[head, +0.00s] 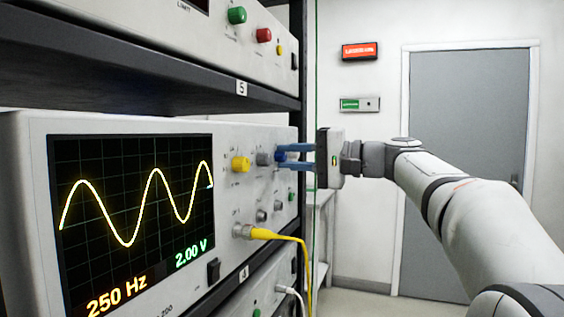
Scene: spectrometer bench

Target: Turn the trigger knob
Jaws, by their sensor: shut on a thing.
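The oscilloscope (120,125) stands on the rack at left, with a yellow sine trace, "250 Hz" and "2.00 V" on its screen. On its front panel are a yellow knob (240,164), a grey knob (264,159) and a blue knob (280,155) in a row. The labels are too small to read, so I cannot read which is the trigger knob. My gripper (284,157) reaches in from the right with its two blue fingers one above the other. It is shut on the blue knob, which the fingers partly hide.
A yellow cable (280,237) is plugged in below the knobs and hangs down to the right. A power switch (213,271) is below the screen. A dark shelf (150,85) with another instrument is above. Open room lies to the right, before the grey door (465,150).

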